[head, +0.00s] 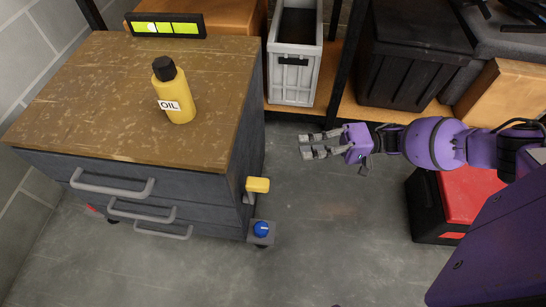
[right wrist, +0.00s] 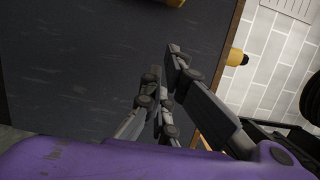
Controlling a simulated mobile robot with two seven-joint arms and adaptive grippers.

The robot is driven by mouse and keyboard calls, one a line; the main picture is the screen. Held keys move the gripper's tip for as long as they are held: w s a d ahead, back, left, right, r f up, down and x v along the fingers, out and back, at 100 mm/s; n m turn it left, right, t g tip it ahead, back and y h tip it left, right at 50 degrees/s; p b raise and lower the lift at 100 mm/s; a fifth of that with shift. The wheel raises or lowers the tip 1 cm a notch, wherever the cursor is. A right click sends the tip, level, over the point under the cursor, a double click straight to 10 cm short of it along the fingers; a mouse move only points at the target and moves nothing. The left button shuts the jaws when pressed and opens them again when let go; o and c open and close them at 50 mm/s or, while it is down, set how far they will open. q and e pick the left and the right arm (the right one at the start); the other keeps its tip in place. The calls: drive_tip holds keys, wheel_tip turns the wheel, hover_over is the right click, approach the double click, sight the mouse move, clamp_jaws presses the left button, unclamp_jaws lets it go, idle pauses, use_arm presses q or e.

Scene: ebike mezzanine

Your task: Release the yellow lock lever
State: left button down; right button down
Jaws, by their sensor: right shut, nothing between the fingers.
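The yellow lock lever (head: 258,185) sticks out from the right side of a grey drawer cabinet (head: 140,200) with a worn brown top. My right gripper (head: 303,145) is up and to the right of the lever in the head view, apart from it. Its fingers are shut with nothing between them and point left toward the cabinet. In the right wrist view the fingers (right wrist: 164,63) are in front of the dark cabinet side. My left gripper is not in view.
A grey bin (head: 295,60) and a red-lidded box (head: 470,195) are nearby.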

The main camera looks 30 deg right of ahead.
sight(256, 192)
use_arm(q)
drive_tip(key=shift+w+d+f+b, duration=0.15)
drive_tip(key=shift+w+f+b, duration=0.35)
drive_tip(key=shift+b, duration=0.05)
use_arm(e)
drive_tip(key=a, duration=1.1)
drive_tip(key=shift+a, duration=0.25)
use_arm(q)
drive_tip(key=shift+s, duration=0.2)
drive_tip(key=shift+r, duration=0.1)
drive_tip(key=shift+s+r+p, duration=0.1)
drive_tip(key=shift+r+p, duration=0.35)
drive_tip(key=shift+p, duration=0.15)
use_arm(e)
drive_tip(key=shift+s+a+r+n, duration=0.2)
drive_tip(key=shift+n, duration=0.2)
